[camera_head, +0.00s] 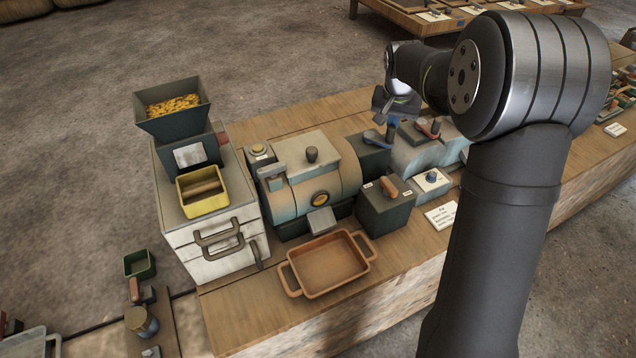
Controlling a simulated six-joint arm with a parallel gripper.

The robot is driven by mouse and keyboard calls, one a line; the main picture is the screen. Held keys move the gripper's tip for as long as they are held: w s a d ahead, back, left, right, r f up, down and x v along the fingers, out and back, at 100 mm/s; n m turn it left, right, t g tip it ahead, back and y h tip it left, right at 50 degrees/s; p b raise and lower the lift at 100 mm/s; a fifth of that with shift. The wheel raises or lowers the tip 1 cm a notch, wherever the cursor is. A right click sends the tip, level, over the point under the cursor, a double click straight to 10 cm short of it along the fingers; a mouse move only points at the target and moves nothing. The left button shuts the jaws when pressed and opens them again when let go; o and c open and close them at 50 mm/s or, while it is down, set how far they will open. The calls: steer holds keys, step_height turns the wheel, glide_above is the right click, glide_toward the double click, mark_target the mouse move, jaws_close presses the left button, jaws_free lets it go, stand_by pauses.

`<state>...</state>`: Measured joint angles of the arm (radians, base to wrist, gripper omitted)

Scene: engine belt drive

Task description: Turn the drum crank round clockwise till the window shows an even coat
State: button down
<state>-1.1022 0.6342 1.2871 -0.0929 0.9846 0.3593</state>
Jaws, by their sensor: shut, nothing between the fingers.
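The drum machine (305,178) is a teal and tan rounded housing on the bench, left of my arm. A round amber window (320,199) is on its front; the coat inside is too small to judge. A dark box (371,160) joins the drum's right end. A blue crank (376,141) shows at that box, its arm pointing left and its right end close under my gripper. My gripper (391,122) is shut and empty, pointing down above the crank's right end. I cannot tell whether it touches the crank.
A hopper of yellow pieces (172,105) stands over a white drawer cabinet (217,240) at left. A brown tray (328,265) lies in front of the drum. A dark lever box (385,208) and grey-blue machines (420,150) crowd the right.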

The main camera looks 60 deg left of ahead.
steer(key=shift+s+d, duration=0.35)
steer(key=shift+d, duration=0.1)
steer(key=s, duration=0.3)
steer(key=s+a, duration=0.1)
steer(key=s, duration=0.5)
steer(key=shift+a, duration=0.2)
steer(key=a, duration=0.5)
steer(key=w+a, duration=0.3)
steer(key=w, duration=0.2)
step_height(320, 180, up, 8)
steer(key=shift+w, duration=0.3)
steer(key=shift+d, duration=0.1)
